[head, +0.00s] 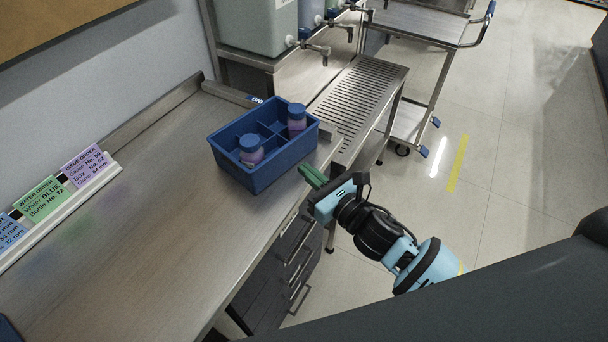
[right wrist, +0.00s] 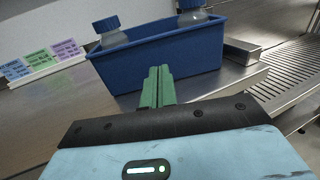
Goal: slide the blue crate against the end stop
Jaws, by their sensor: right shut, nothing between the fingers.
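The blue crate (head: 283,167) stands upright on the steel bench and has dividers inside. Two bottles with blue caps stand in it, one near the left corner (head: 251,152) and one near the right (head: 296,122). The end stop (head: 228,93) is a raised metal bar across the bench's far end, partly hidden behind the crate. Its near end shows just right of the crate in the right wrist view (right wrist: 242,51); I cannot tell if they touch. My right gripper (head: 311,176) is shut and empty, its green fingers (right wrist: 158,86) before the crate's near wall; contact is unclear. My left gripper is not in view.
A slatted steel drain shelf (head: 362,95) lies beyond the end stop, with taps and containers (head: 257,25) above. A card rack (head: 62,200) stands along the wall. The bench (head: 150,225) is clear left of the crate. A cart (head: 415,22) stands behind.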

